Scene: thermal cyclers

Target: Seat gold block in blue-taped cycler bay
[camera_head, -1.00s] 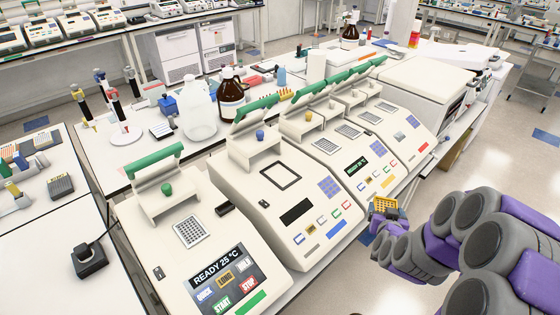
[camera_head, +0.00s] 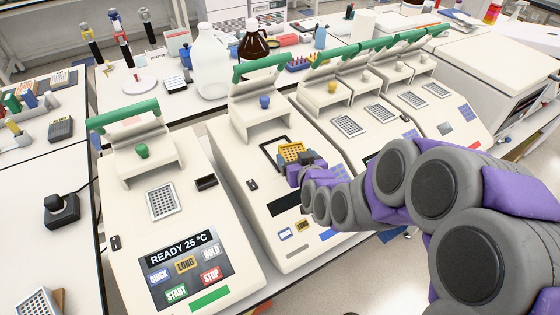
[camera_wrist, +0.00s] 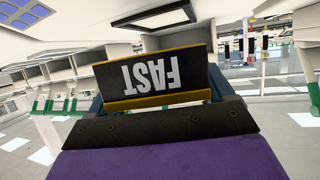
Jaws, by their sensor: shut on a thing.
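The gold block (camera_head: 291,152) has a grid of wells on top. In the wrist view its black side reads "FAST" (camera_wrist: 155,75), upside down, between gold edges. My gripper (camera_head: 306,166) is shut on it, at its near right side. The blue-taped cycler (camera_head: 238,170) is second from left, with a blue knob and a blue strip (camera_head: 329,234) on its front, partly behind my arm. Its lid is raised. Its dark-framed square bay (camera_head: 268,142) shows behind the block, which overlaps the bay's right and lower part. The block looks above the bay; the exact gap is unclear.
A green-taped cycler (camera_head: 190,248) reading "READY 25 °C" stands to the left, its bay filled by a silver block (camera_head: 162,202). More cyclers with raised lids (camera_head: 345,95) stand to the right. Bottles (camera_head: 212,70) stand behind. My arm covers part of the panels.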

